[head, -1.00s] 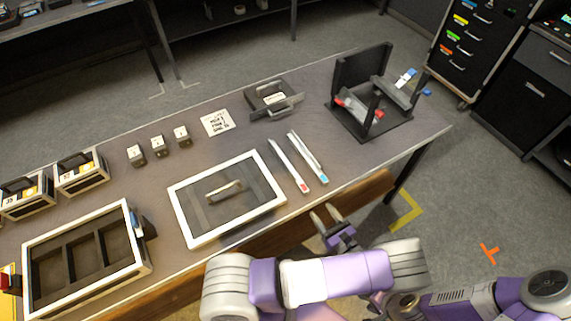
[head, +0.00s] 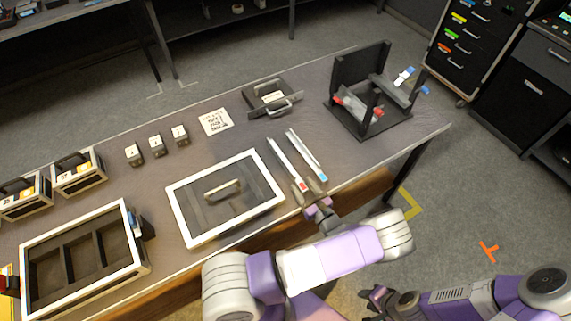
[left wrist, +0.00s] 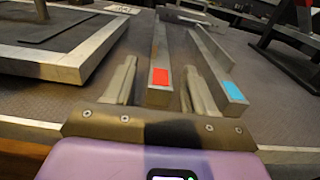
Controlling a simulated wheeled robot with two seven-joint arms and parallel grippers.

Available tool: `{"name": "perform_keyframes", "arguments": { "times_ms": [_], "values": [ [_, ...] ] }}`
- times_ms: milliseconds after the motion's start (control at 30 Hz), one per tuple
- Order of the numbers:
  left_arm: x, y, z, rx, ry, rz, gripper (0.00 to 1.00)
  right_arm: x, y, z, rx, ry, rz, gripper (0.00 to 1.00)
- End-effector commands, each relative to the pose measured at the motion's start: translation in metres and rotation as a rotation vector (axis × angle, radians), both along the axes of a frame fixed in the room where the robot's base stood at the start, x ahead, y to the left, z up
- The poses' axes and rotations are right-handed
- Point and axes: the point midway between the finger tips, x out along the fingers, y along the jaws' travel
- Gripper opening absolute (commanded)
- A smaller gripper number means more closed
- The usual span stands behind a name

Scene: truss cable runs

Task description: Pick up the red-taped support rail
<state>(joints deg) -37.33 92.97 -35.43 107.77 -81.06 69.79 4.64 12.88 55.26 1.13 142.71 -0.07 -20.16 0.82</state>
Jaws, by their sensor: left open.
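The red-taped support rail (head: 286,163) is a slim light-grey bar lying on the table, with red tape on its near end. A similar rail with blue tape (head: 307,155) lies just to its right. My left gripper (head: 307,189) is open at the near end of the red-taped rail. In the left wrist view, the red-taped rail (left wrist: 159,78) runs between the fingers of my left gripper (left wrist: 158,64), and the blue-taped rail (left wrist: 232,91) lies outside the right finger. My right gripper (head: 374,298) is low in the head view, away from the table; its jaw state is unclear.
A white-framed panel with a handle (head: 176,192) lies left of the rails. A dark stand (head: 345,120) with red- and blue-ended parts is behind right. A handled dark tray (head: 258,107) and small blocks sit farther back. The table's front edge is just below my left gripper.

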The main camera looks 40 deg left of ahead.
Motion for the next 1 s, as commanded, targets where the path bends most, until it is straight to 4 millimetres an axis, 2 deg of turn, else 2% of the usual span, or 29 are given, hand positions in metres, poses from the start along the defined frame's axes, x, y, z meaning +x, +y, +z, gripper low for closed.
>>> {"name": "perform_keyframes", "arguments": {
  "times_ms": [100,467,767,867,1000],
  "values": [
    [0.0,0.0,0.0,0.0,-0.001,0.0,0.54,0.0,0.0,0.0,0.0,0.0,0.0,0.36],
    [0.0,-0.001,0.0,0.0,0.0,0.0,0.0,0.0,0.0,0.0,0.0,0.0,0.0,0.36],
    [0.0,-0.001,0.003,0.001,-0.002,0.0,0.0,0.0,0.0,0.001,0.0,0.0,0.0,0.36],
    [0.0,-0.001,0.014,0.001,-0.004,-0.001,0.0,0.0,0.0,0.004,0.0,0.0,0.0,0.36],
    [0.0,-0.001,0.043,0.0,-0.004,0.001,0.0,0.0,0.0,0.012,0.0,0.0,0.0,0.36]
  ]
}}
